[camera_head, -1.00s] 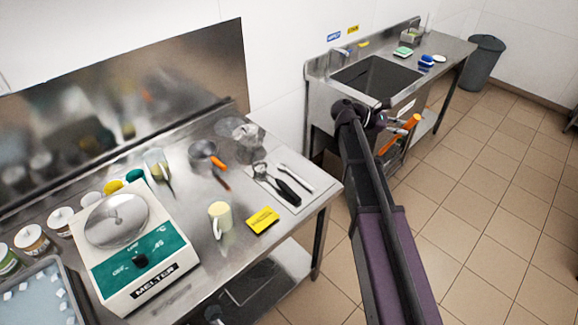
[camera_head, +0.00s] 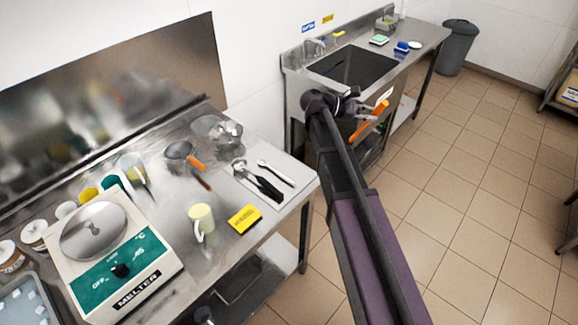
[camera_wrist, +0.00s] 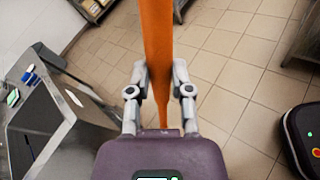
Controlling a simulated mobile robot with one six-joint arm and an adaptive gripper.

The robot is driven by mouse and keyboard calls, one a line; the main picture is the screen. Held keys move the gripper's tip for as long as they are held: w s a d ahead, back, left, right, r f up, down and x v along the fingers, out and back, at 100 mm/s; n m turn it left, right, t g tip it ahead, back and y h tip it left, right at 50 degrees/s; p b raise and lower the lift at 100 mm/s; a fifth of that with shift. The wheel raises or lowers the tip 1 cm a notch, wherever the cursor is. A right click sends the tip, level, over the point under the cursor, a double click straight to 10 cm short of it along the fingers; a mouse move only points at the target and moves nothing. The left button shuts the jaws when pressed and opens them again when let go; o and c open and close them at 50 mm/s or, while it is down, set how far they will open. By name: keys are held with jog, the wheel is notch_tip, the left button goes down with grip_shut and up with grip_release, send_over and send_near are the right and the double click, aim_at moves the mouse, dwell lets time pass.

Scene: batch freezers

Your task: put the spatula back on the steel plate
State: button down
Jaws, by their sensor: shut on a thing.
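The orange spatula (camera_head: 357,133) is in my gripper (camera_head: 369,118), held in the air in front of the sink bench and right of the worktable. In the wrist view, the spatula (camera_wrist: 157,38) stands between the two fingers of my gripper (camera_wrist: 160,80), which are shut on it. Its upper end runs out of that view. A flat steel plate (camera_head: 301,176) lies at the right end of the worktable. A dark-handled scoop (camera_head: 262,183) and a pale spoon (camera_head: 275,172) lie on it. My gripper is to the right of the plate and apart from it.
The sink (camera_head: 352,66) is behind my gripper, with a grey bin (camera_head: 458,48) beyond. The tiled floor at right is clear.

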jog(key=s+a+f+n+y+b, duration=0.1)
jog(key=s+a+f+y+b, duration=0.1)
jog(key=s+a+f+y, duration=0.2)
jog(key=s+a+f+n+t+y+b, duration=0.1)
jog(key=s+a+f+y+b, duration=0.1)
jog(key=a+f+y, duration=0.4)
jog(key=s+a+f+n+t+y+b, duration=0.1)
jog(key=s+a+f+y, duration=0.4)
jog(key=a+f, duration=0.5)
jog(key=shift+s+a+n+b, duration=0.35)
jog(key=shift+a+n+b, duration=0.2)
jog(key=shift+b, duration=0.25)
jog(key=shift+s+a+f+y, duration=0.15)
jog(key=shift+s+a+y, duration=0.15)
jog(key=shift+a, duration=0.15)
jog(key=shift+w, duration=0.2)
jog(key=w, duration=0.4)
jog(key=w+f+b, duration=0.1)
jog(key=w, duration=0.4)
jog(key=w+d, duration=0.1)
jog(key=w, duration=0.4)
jog(key=shift+w+f, duration=0.2)
